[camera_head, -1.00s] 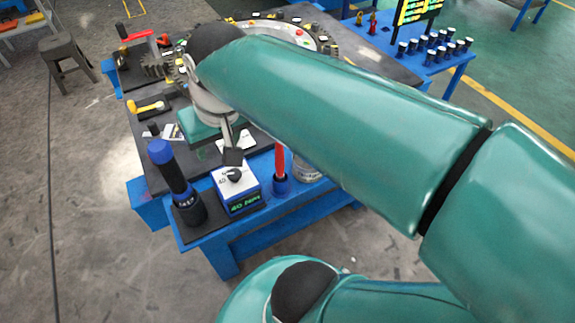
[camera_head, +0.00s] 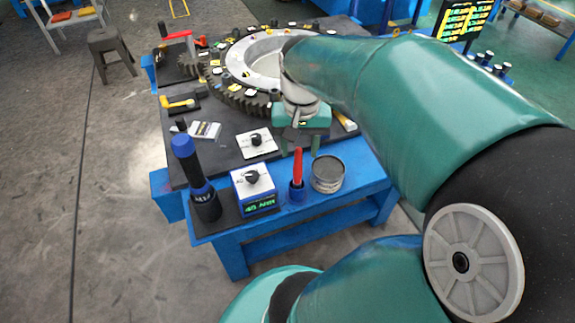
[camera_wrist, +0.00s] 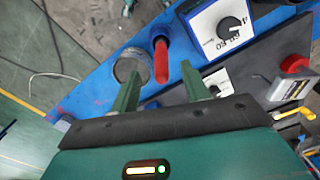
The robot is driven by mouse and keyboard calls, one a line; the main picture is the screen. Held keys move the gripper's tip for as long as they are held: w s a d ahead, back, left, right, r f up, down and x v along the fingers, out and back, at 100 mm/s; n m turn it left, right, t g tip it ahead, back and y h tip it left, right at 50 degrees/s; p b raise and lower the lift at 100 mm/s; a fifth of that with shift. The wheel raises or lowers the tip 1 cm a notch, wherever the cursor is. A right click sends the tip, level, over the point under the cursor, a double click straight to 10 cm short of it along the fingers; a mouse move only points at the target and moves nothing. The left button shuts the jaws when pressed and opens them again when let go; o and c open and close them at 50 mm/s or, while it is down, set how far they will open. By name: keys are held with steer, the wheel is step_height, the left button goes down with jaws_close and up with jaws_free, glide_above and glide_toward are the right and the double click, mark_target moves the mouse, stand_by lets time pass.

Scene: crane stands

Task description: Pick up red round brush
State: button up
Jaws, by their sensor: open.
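The red round brush (camera_head: 297,166) stands upright in a small blue cup (camera_head: 297,192) near the front edge of the blue table, with only its red handle showing. In the wrist view the red handle (camera_wrist: 161,60) appears beyond and between my two fingers. My gripper (camera_head: 299,147) is open and empty, pointing down above the table, just behind the brush in the head view. Its fingers also show in the wrist view (camera_wrist: 161,88). They look apart from the handle. The brush's lower end is hidden in the cup.
A round metal can (camera_head: 327,174) stands right beside the cup. A blue box with a dial and display (camera_head: 254,189) is to its left, then a dark tool with a blue top (camera_head: 194,175). A large gear ring (camera_head: 240,98) lies behind.

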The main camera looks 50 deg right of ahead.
mark_target(298, 160)
step_height(298, 160, down, 5)
steer(key=shift+w+r, duration=0.1)
jaws_close()
